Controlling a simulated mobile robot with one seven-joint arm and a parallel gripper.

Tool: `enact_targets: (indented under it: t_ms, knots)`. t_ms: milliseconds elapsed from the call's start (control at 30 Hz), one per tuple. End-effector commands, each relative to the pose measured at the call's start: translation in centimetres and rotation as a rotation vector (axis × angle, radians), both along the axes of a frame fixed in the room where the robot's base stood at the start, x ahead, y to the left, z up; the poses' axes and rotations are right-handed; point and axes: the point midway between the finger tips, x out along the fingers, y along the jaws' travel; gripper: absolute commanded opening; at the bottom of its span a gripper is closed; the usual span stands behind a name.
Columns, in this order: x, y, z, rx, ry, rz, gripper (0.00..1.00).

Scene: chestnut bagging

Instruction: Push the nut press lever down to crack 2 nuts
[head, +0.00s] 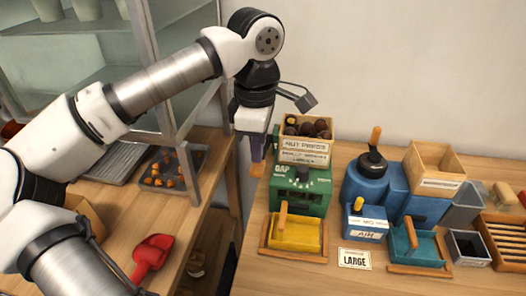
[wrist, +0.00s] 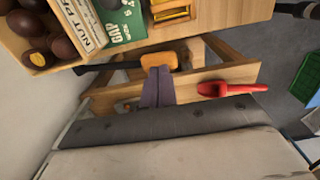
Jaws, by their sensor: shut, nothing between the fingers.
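The green nut press (head: 302,190) stands on the table, with a wooden hopper (head: 306,150) of brown nuts on top and a gap dial on its front. Its lever has an orange wooden handle (head: 257,170) on the press's left side; in the wrist view the handle (wrist: 160,61) sits on a black rod. My gripper (head: 257,158) is shut and empty, with its purple fingertips just above the handle in the head view. In the wrist view the fingertips (wrist: 158,70) overlap the handle; I cannot tell whether they touch. Nuts inside the press are hidden.
A yellow drawer (head: 295,235) sits before the press. Right of it are a blue machine (head: 370,185) with a wooden-tipped lever, a teal drawer (head: 415,245) and a LARGE card (head: 354,259). A red scoop (head: 152,255) lies on the lower left bench. A gap separates the tables.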

Motion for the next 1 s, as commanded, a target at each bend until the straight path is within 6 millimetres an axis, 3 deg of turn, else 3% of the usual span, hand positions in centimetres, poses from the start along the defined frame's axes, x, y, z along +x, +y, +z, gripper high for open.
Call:
enact_targets:
  t_ms: [533, 833, 1000]
  knots:
    - [0.0, 0.0, -0.1, 0.0, 0.0, 0.0, 0.0]
    - [0.0, 0.0, -2.1, -0.001, 0.0, 0.0, 0.0]
    - [0.0, 0.0, -2.3, 0.0, 0.0, 0.0, 0.0]
